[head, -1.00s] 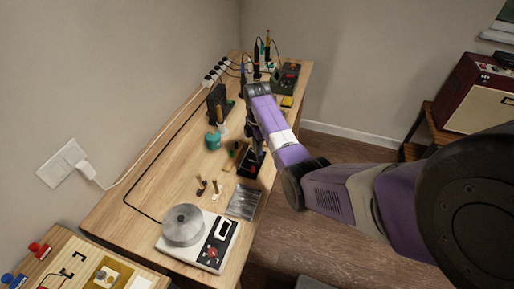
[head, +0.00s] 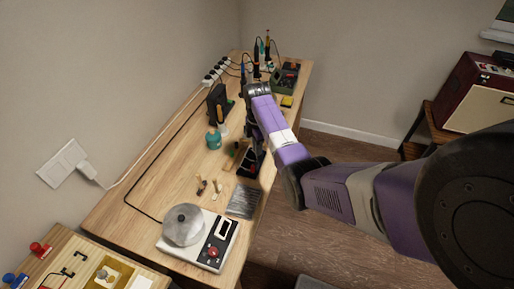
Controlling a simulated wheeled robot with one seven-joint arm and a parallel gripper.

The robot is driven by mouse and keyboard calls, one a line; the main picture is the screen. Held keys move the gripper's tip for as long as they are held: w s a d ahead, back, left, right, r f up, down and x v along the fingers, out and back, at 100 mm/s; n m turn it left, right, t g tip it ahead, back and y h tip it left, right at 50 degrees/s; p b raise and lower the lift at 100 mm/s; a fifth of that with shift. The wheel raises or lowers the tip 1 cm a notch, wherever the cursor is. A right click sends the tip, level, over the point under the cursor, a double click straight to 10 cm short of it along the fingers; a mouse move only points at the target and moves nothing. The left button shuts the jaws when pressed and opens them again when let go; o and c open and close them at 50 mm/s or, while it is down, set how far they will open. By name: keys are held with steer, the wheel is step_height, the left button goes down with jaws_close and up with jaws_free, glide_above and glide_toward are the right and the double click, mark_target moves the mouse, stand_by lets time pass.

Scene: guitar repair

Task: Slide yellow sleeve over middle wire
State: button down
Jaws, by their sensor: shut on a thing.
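My gripper (head: 250,148) hangs at the end of the purple and white arm, low over the workbench's right side, at the black compartment tray (head: 247,171). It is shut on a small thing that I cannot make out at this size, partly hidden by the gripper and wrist. I cannot pick out the yellow sleeve or the middle wire for certain. A few small parts (head: 216,187) lie on the bench in front of the tray; I cannot tell what they are.
A scale-like device (head: 198,238) with a round metal pan stands at the bench's front, beside a grey ribbed mat (head: 242,202). A teal bottle (head: 213,140) and a dark stand (head: 219,104) are left of my gripper. Bare wood (head: 165,165) lies at the left.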

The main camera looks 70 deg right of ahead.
steer(key=shift+f+b, duration=1.3)
steer(key=shift+f, duration=1.1)
stand_by(1.3)
steer(key=c, duration=1.4)
jaws_free()
steer(key=shift+o, duration=0.2)
steer(key=o, duration=0.4)
steer(key=shift+r+p, duration=2.4)
steer(key=shift+r, duration=2.1)
